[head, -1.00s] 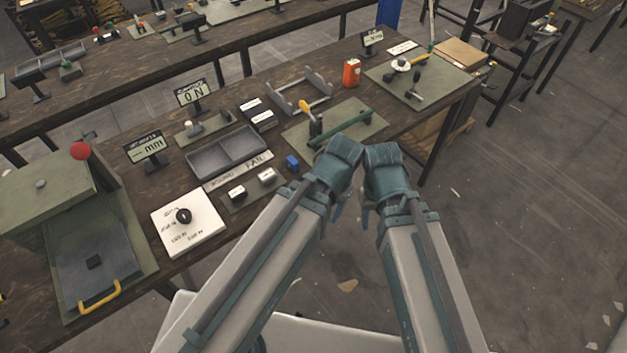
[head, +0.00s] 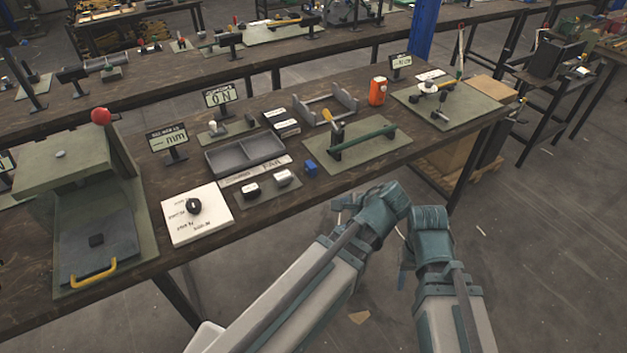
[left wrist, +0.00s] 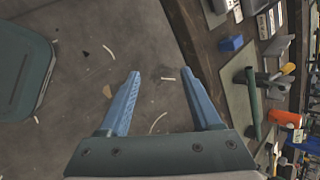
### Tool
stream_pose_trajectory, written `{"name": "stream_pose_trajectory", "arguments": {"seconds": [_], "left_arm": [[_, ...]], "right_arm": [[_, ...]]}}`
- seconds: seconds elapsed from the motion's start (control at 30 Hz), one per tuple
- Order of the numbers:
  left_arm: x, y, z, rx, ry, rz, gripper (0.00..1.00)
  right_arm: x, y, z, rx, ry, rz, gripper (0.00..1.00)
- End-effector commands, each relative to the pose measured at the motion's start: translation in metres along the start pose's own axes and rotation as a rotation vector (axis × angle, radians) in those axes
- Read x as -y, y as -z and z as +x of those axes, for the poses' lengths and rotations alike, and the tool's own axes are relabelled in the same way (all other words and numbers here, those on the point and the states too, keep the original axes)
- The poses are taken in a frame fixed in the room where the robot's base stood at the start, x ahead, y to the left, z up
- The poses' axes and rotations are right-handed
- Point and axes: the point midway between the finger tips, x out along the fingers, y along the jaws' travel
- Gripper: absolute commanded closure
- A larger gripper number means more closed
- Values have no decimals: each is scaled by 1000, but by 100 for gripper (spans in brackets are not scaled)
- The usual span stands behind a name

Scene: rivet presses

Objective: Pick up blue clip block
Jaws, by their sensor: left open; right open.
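The small blue clip block (head: 310,168) lies on the dark wooden bench, near its front edge, just right of two small black-and-white blocks. It also shows in the left wrist view (left wrist: 231,44), at the upper right. My left gripper (head: 343,207) is in front of the bench edge, to the right of and nearer than the block, apart from it. In the left wrist view its two blue fingers (left wrist: 162,98) are spread and empty, with floor between them. My right gripper (head: 405,240) is beside the left one, off the bench; its fingers are mostly hidden behind its wrist.
A green plate with a green-handled lever (head: 362,137) lies right of the block. A grey two-part tray (head: 245,153) is behind left. A white dial panel (head: 197,214) and a press with a red knob (head: 101,117) stand left. An orange can (head: 377,91) stands farther back.

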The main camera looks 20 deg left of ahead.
Motion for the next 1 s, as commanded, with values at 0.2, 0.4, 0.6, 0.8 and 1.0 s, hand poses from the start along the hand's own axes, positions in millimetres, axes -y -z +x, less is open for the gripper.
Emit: {"name": "stream_pose_trajectory", "arguments": {"seconds": [0.2,0.4,0.6,0.8,1.0], "left_arm": [[24,12,60,138,245,331,35],[53,21,87,354,448,685,35],[73,30,94,569,559,954,35],[83,33,90,682,595,1075,35],[86,33,88,696,599,1091,35]], "right_arm": [[8,5,81,0,0,0,50],[14,8,142,0,0,0,50],[17,11,182,0,0,0,50],[19,11,195,0,0,0,50],[18,11,194,0,0,0,50]]}}
